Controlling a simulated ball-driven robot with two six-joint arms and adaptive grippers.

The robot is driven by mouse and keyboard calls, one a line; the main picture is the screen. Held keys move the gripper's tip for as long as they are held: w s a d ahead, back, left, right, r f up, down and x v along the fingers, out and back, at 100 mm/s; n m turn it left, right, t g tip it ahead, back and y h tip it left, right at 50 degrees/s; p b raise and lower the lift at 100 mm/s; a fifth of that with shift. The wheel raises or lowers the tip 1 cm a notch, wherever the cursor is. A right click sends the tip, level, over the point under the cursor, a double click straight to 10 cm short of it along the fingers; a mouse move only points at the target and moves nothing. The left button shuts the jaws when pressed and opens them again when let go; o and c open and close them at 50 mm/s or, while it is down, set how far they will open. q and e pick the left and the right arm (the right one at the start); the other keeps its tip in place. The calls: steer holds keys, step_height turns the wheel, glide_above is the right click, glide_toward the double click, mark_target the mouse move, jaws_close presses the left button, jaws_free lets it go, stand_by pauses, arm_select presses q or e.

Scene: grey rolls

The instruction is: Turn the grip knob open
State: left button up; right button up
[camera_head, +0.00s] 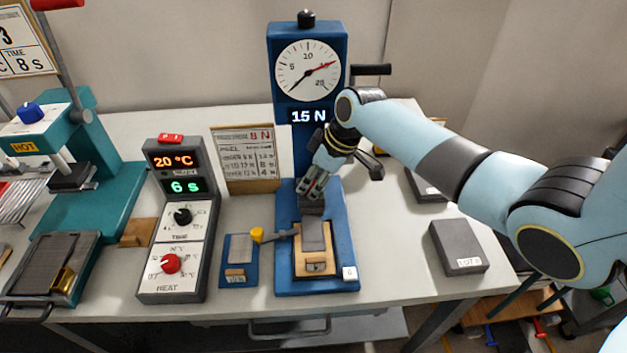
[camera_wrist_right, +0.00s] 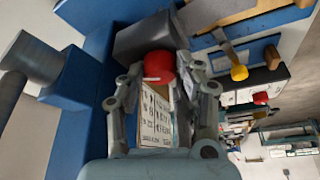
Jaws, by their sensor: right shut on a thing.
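The blue pull tester (camera_head: 338,260) stands on the white table, with a round dial (camera_head: 308,70) and a display (camera_head: 308,116) reading 15 N. My right gripper (camera_head: 308,190) reaches down in front of its column, just above a dark grey clamp block (camera_head: 312,208). In the right wrist view, the fingers of my right gripper (camera_wrist_right: 168,78) are shut on the red grip knob (camera_wrist_right: 160,66), beside the dark grey block (camera_wrist_right: 148,38). The gripper hides the knob in the head view. My left gripper is not in view.
A wooden fixture (camera_head: 315,262) with a grey strip sits on the tester's base. The control box (camera_head: 172,240) reads 20 °C and 6 s. A grey block (camera_head: 458,246) sits right.

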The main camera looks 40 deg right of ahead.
steer(key=shift+n+y+b, duration=0.3)
steer(key=shift+n+y, duration=0.1)
steer(key=shift+n, duration=0.6)
steer(key=o, duration=1.1)
steer(key=shift+o, duration=0.2)
steer(key=shift+r, duration=0.1)
steer(key=v, duration=1.1)
steer(key=shift+r, duration=0.45)
steer(key=shift+w+d, duration=0.1)
